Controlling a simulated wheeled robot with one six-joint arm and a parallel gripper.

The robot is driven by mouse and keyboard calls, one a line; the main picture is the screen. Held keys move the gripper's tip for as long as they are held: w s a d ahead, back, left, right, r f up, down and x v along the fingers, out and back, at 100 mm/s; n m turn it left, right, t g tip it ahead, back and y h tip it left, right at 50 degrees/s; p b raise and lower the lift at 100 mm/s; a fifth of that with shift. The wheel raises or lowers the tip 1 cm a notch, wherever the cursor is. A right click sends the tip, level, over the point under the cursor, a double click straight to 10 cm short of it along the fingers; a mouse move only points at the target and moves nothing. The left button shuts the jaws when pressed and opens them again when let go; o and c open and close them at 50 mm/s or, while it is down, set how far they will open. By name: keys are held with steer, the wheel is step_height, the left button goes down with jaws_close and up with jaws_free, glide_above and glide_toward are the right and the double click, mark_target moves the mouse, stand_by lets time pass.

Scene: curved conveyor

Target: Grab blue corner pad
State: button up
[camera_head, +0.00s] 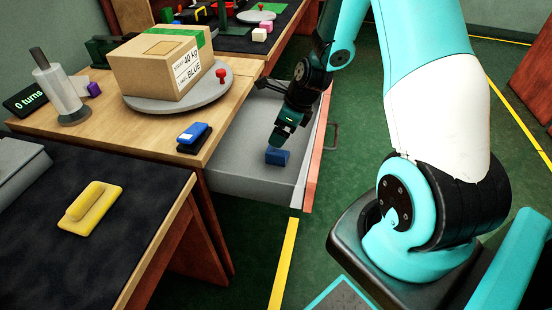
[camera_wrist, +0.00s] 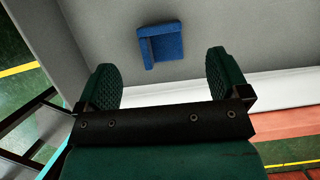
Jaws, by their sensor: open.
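The blue corner pad (camera_head: 278,156) lies on the grey floor of an open drawer (camera_head: 240,172), near its front. My gripper (camera_head: 283,142) is down inside the drawer, close above and behind the pad. In the wrist view the pad (camera_wrist: 161,45) lies beyond the fingertips, roughly in line with the gap between them. My gripper (camera_wrist: 163,72) is open, with nothing between its green fingers. In the head view the gripper partly overlaps the pad's back edge. I cannot tell the exact height between them.
The drawer's reddish front (camera_head: 317,150) is close to my gripper. A wooden table (camera_head: 130,135) bears a box (camera_head: 155,70) on a grey turntable (camera_head: 150,104) and a blue-and-black tool (camera_head: 194,137). A yellow block (camera_head: 91,207) lies on a dark surface. Otherwise the drawer floor looks clear.

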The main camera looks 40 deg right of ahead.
mark_target(270, 147)
steer(key=b+x, duration=0.1)
steer(key=x, duration=0.7)
steer(key=shift+w+a+f+b, duration=0.1)
steer(key=shift+f+b, duration=0.2)
steer(key=shift+f, duration=0.05)
steer(key=c, duration=1)
